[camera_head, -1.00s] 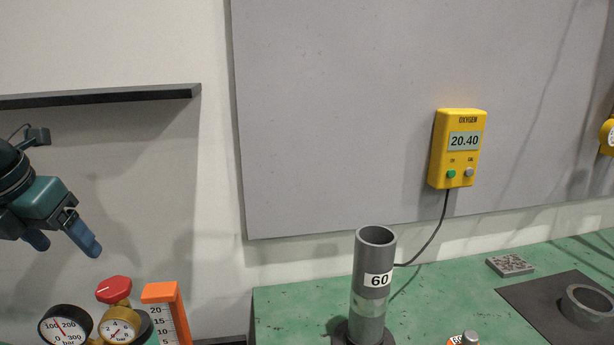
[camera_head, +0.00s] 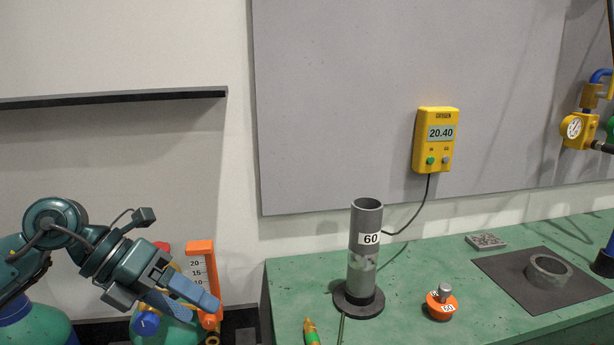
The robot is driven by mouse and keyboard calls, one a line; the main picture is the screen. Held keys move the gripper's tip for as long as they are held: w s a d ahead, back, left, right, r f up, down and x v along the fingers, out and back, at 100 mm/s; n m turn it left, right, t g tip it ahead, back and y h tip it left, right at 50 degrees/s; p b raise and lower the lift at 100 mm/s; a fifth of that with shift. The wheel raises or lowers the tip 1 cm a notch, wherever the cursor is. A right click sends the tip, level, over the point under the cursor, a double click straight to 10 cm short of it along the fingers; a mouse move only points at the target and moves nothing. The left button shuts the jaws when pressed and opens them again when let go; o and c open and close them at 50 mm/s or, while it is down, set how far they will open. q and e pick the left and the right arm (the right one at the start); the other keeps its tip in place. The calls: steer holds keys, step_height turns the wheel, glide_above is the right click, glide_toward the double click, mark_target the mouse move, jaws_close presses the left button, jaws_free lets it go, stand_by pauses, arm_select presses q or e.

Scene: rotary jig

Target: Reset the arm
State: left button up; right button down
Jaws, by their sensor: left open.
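My left arm comes in from the left. My left gripper (camera_head: 190,298) is open, its blue fingers pointing down and right in front of the orange marked post (camera_head: 203,262). It hides part of a green cylinder with a blue knob (camera_head: 146,322). I cannot tell whether the fingers touch anything there. My right gripper is not in view. The fixture or arm of the rotary jig cannot be told for certain here.
A green bench (camera_head: 410,270) bears a grey tube marked 60 (camera_head: 365,245), an orange weight (camera_head: 440,303), a dark mat (camera_head: 510,292) with a grey ring (camera_head: 549,270), and a small grey block (camera_head: 486,241). A yellow oxygen meter (camera_head: 435,140) hangs on the wall panel.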

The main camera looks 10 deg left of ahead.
arm_select(q)
steer(key=d+n+t+h+p, duration=0.1)
steer(key=d+n+t+h, duration=0.6)
steer(key=d+n+h, duration=0.35)
steer(key=w+a+f+n+t+y+p, duration=0.1)
steer(key=w+a+f+n+t+y, duration=0.15)
steer(key=f+n+t+y, duration=0.9)
steer(key=s+a+f+n+g+y+p, duration=0.1)
steer(key=s+f+n+g+y, duration=0.3)
steer(key=s+f+n+g, duration=0.5)
steer(key=s+f+n, duration=0.4)
steer(key=f+n, duration=0.1)
steer(key=f, duration=0.4)
steer(key=shift+s+a+f+g+y, duration=0.15)
steer(key=shift+s+a+g+y, duration=0.05)
steer(key=shift+s+g+y, duration=0.2)
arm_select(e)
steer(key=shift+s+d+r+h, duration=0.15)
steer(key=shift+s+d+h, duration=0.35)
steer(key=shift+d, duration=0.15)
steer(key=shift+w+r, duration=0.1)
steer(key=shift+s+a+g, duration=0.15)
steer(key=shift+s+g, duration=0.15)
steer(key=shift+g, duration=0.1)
